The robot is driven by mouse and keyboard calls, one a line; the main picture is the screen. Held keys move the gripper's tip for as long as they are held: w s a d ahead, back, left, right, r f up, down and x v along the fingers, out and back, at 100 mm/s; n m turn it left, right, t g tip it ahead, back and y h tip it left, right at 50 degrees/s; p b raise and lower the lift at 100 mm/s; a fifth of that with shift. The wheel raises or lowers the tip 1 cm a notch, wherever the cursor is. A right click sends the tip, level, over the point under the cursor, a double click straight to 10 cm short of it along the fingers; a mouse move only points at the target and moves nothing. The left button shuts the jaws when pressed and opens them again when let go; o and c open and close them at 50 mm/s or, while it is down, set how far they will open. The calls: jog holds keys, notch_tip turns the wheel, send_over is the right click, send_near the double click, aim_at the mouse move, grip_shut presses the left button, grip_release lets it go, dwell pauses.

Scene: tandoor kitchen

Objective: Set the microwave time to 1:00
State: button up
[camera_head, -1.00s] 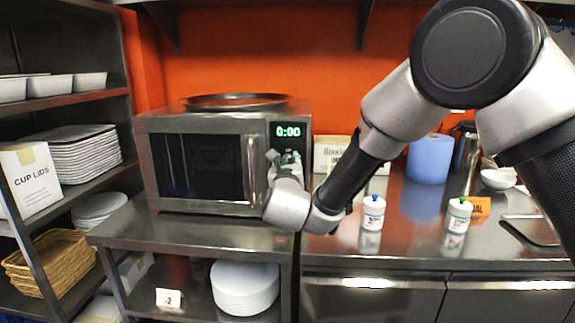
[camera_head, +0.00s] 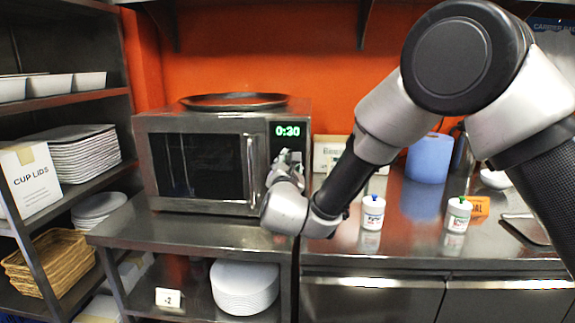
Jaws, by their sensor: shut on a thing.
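The microwave (camera_head: 160,126) is a steel box with a dark glass door, standing on the steel counter at centre left. Its door is closed, with an upright handle (camera_head: 251,168) on the right side. The green display (camera_head: 287,130) at the top of its control panel looks to read 0:30, though the middle digit is small. My gripper (camera_head: 287,164) is at the control panel just below the display. It is shut on the control there, which its fingers and wrist hide from view. The lower part of the panel is also covered.
A dark round pan (camera_head: 234,101) rests on the microwave. Two white bottles stand on the right counter, one blue-capped (camera_head: 373,213) and one green-capped (camera_head: 457,217), near a blue roll (camera_head: 428,159). A shelf rack (camera_head: 66,102) with trays fills the left.

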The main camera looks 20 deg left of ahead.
jog(key=shift+m, duration=1.1)
jog(key=shift+f, duration=0.1)
jog(key=o, duration=1)
jog(key=v, duration=1.2)
jog(key=shift+a, duration=0.1)
